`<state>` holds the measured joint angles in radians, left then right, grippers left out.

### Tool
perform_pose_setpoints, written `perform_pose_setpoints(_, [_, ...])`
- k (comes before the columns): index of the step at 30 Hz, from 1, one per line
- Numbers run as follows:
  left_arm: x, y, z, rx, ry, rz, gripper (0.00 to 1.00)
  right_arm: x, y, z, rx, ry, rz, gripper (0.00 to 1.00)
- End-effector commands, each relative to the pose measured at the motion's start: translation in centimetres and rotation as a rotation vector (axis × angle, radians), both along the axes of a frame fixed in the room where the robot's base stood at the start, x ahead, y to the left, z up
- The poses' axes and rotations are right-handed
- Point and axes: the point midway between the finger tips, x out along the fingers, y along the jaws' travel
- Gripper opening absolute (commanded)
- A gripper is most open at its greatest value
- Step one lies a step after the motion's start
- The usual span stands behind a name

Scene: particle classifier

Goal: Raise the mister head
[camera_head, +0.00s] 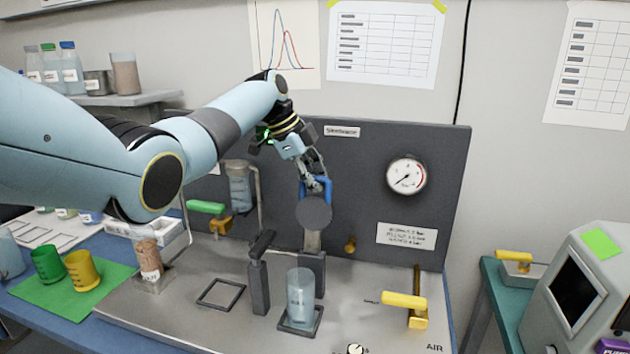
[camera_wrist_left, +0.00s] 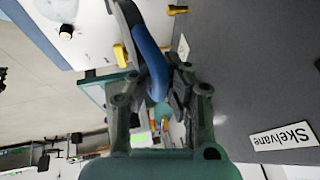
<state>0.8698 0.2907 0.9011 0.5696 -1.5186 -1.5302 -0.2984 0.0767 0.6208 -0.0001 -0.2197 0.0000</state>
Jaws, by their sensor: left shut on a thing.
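The mister head (camera_head: 313,213), a dark grey disc with a blue handle (camera_head: 328,190), is mounted on an upright post (camera_head: 312,264) in front of the dark panel. My left gripper (camera_head: 316,181) is shut on the blue handle from above. In the left wrist view the blue handle (camera_wrist_left: 150,52) lies at the tips of my gripper fingers (camera_wrist_left: 158,85). A clear beaker (camera_head: 300,297) stands on the bench plate below, just in front of the post. My right gripper is in neither view.
A pressure gauge (camera_head: 406,175) is on the dark panel (camera_head: 355,150), right of the head. A yellow lever (camera_head: 404,300) stands at the plate's right. A dark post with a slanted top (camera_head: 259,283) stands left of the beaker. Cups (camera_head: 82,270) stand on a green mat at the left.

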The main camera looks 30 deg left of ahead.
Motion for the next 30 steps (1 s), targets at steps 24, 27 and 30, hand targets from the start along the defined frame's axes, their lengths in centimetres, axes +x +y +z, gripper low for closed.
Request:
perform_pose_setpoints(24, [0.1,0.0,0.2,0.000,-0.005,0.001,0.38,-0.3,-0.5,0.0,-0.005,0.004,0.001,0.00])
perform_pose_setpoints(27, [0.0,0.1,0.5,0.000,-0.006,0.001,0.38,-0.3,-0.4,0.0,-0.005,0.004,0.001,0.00])
perform_pose_setpoints(30, [-0.3,0.5,1.5,0.001,-0.008,0.000,0.38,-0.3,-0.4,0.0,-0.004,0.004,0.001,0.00])
